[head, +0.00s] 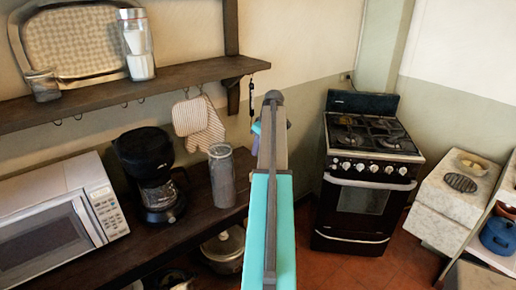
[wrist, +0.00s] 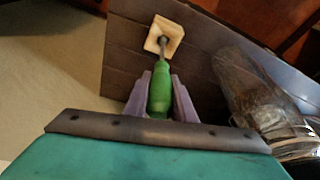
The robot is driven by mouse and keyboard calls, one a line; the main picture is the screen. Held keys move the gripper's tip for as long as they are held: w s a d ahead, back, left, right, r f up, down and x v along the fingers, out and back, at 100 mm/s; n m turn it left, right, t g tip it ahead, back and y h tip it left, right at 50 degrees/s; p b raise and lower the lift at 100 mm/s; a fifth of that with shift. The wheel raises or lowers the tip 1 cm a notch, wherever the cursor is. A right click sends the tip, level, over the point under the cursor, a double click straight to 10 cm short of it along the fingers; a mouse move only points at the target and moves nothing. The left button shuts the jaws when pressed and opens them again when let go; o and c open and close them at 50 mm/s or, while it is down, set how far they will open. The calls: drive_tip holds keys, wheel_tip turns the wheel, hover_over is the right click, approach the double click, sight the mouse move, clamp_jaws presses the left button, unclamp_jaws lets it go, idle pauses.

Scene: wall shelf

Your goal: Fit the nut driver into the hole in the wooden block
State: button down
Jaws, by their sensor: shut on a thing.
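The nut driver (wrist: 160,90) has a green handle and a thin grey shaft. My gripper (wrist: 161,84) is shut on its handle, with a purple finger on each side. The shaft points away from me to the pale wooden block (wrist: 174,31), which sits on the dark wooden surface. The tip overlaps the block's dark hole in the wrist view; I cannot tell whether it is inside or just above. In the head view my arm hides the driver and block, and only a bit of purple finger (head: 256,128) shows.
A glass jar (wrist: 250,85) stands close to the right of my gripper; it also shows in the head view (head: 222,178). A coffee maker (head: 150,175) and microwave (head: 60,220) are further left. A wall shelf (head: 120,90) with hanging mitts (head: 198,125) is above.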

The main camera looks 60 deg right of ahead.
drive_tip(key=shift+f, duration=0.3)
drive_tip(key=c, duration=1.4)
unclamp_jaws()
drive_tip(key=shift+r, duration=0.1)
drive_tip(key=b+v, duration=0.4)
drive_tip(key=v, duration=0.9)
drive_tip(key=shift+r, duration=0.3)
drive_tip(key=shift+s+a, duration=0.1)
drive_tip(key=shift+s, duration=0.15)
